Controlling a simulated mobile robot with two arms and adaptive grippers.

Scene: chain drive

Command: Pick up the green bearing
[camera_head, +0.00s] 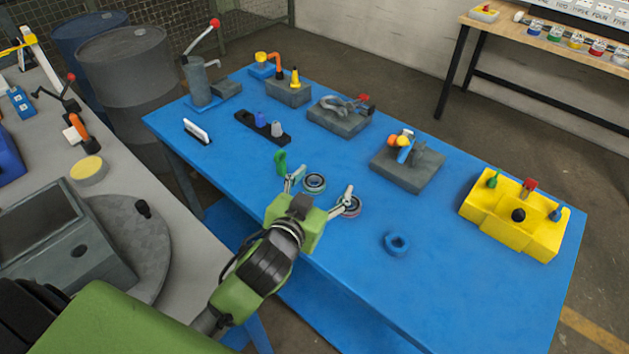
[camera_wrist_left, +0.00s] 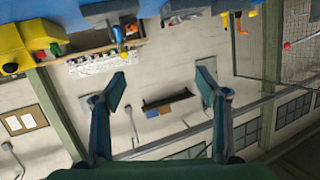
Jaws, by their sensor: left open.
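The green bearing (camera_head: 314,184), a dark-centred ring with a greenish rim, lies flat near the front edge of the blue table (camera_head: 335,240). My left gripper (camera_head: 316,175) is open and empty, its fingers spread wide. In the head view the bearing shows between the fingers; I cannot tell the height gap. The left wrist view shows the open fingers (camera_wrist_left: 162,80) with nothing between them; it looks across the room, upside down, and the bearing is not in it. My right gripper is not in view.
A pinkish-rimmed bearing (camera_head: 351,208) lies beside the right finger, and a blue ring (camera_head: 396,243) further right. A yellow block (camera_head: 512,222), grey fixtures (camera_head: 407,170) and a black holder (camera_head: 262,127) stand around.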

